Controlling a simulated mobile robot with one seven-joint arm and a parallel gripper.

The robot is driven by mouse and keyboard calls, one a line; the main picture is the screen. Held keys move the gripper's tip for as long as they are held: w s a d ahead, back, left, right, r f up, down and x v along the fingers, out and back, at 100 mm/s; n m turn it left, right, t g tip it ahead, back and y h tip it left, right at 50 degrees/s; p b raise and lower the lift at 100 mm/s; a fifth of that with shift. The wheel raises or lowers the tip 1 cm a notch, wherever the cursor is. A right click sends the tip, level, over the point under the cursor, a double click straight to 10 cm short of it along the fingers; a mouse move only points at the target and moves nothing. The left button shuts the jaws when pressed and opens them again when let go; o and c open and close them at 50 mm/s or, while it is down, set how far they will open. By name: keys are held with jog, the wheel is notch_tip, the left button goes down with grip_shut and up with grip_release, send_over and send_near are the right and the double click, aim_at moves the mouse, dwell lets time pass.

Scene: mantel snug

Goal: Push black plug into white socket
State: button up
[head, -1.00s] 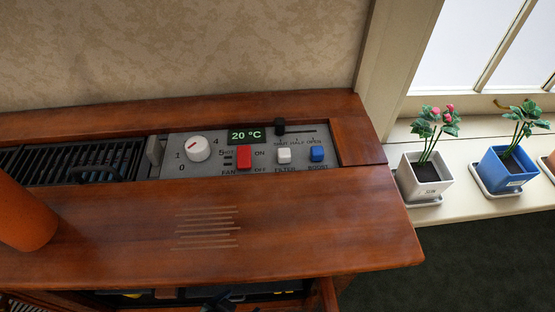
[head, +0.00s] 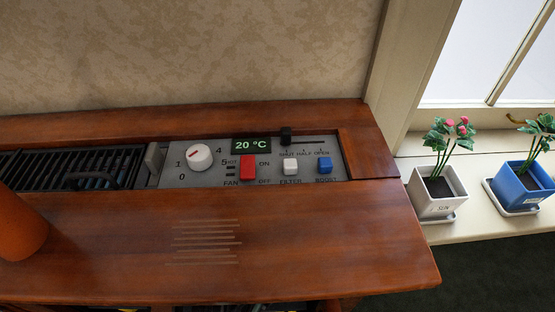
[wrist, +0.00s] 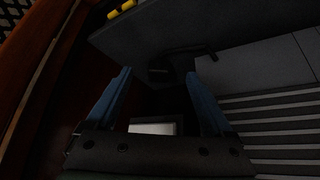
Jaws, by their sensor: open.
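In the wrist view, my gripper (wrist: 158,76) is open, its two blue fingers reaching into a dark space. A small black block with a dark cable or arm running right, seemingly the black plug (wrist: 160,72), shows just beyond and between the fingertips. It appears apart from both fingers, though the dark makes the gap hard to judge. A pale rectangular piece, possibly the white socket (wrist: 152,128), shows between the fingers close to the palm, partly hidden by the gripper body. The head view shows neither the gripper nor a clear plug or socket.
A wooden cabinet (head: 320,235) with a control panel (head: 215,178) fills the head view. An orange cylinder (head: 18,225) stands at left, potted plants (head: 437,196) at right. In the wrist view, a brown wooden wall (wrist: 38,90) is left, a grey slatted unit (wrist: 265,120) right, yellow pieces (wrist: 122,8) above.

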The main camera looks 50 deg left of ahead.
jog(key=shift+w+a, duration=0.25)
jog(key=shift+w, duration=0.65)
jog(key=shift+w+a+b, duration=0.1)
jog(key=shift+w+b, duration=0.2)
jog(key=b+x, duration=0.3)
jog(key=x, duration=0.2)
jog(key=shift+w, duration=0.15)
grip_shut()
